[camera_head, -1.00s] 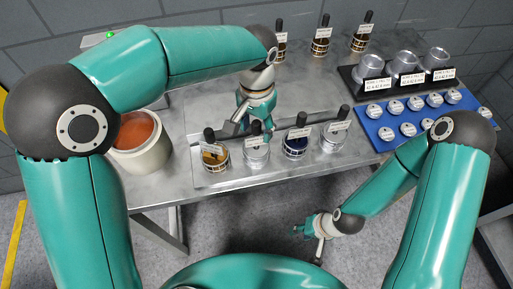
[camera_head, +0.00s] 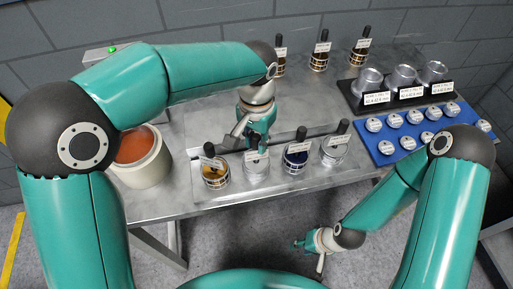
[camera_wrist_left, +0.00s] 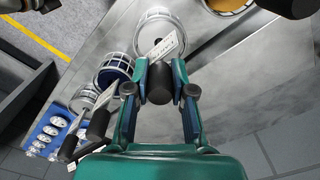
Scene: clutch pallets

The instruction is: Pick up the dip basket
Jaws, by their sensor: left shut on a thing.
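Several dip baskets with black upright handles and white tags stand in a row along the front of the metal table. My left gripper (camera_head: 252,143) is shut on the black handle (camera_wrist_left: 160,83) of the second basket from the left (camera_head: 256,168), which has silvery-grey contents. That basket also shows in the left wrist view (camera_wrist_left: 159,30), its tag beside the fingers. The basket appears to stand on the table still. An amber basket (camera_head: 215,178) is to its left, a blue one (camera_head: 295,163) and another silvery one (camera_head: 333,154) to its right. My right gripper (camera_head: 309,245) hangs low in front of the table.
A cream pot with orange-brown contents (camera_head: 142,170) stands at the table's left. More handled baskets (camera_head: 320,57) stand at the back. A blue tray (camera_head: 388,157) of small round pieces and a black rack (camera_head: 354,103) with metal cups are at the right.

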